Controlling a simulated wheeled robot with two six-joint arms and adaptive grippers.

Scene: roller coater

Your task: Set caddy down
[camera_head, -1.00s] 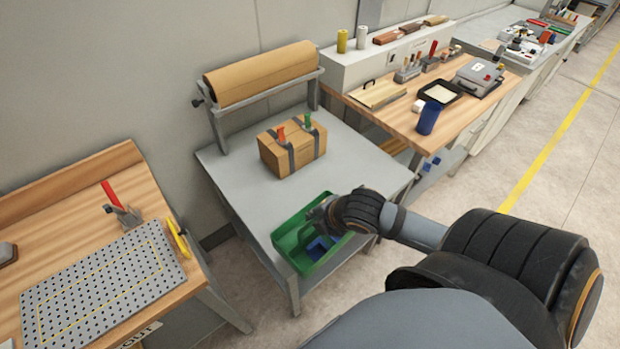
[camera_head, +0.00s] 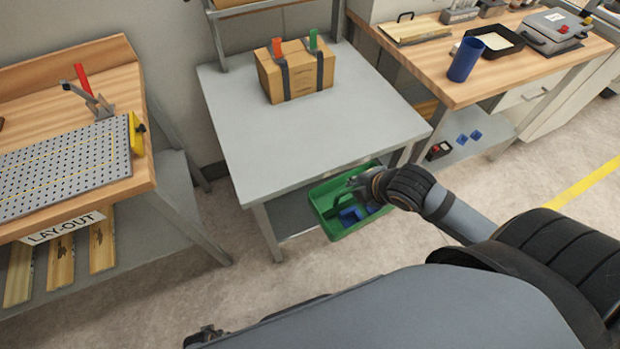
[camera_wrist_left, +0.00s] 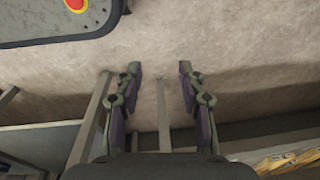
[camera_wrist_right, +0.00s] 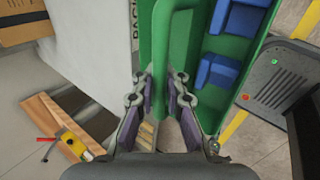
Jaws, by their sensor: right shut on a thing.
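The caddy (camera_head: 327,207) is a green open tray with a raised middle wall and blue pieces inside. It shows just off the front edge of the grey packing table (camera_head: 300,150), apparently held in the air. My right gripper (camera_head: 362,188) is shut on the caddy's middle wall. In the right wrist view its fingers (camera_wrist_right: 160,85) clasp that green wall (camera_wrist_right: 160,45), with blue blocks (camera_wrist_right: 218,70) in the compartment to the right. In the left wrist view my left gripper (camera_wrist_left: 156,72) is open and empty above the floor.
A strapped cardboard box (camera_head: 297,76) stands at the back of the packing table; its front top is clear. A lay-out bench (camera_head: 100,190) is at left. A wooden bench (camera_head: 500,75) with a blue cup (camera_head: 465,60) is at right, with blue pieces on its lower shelf (camera_head: 465,150).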

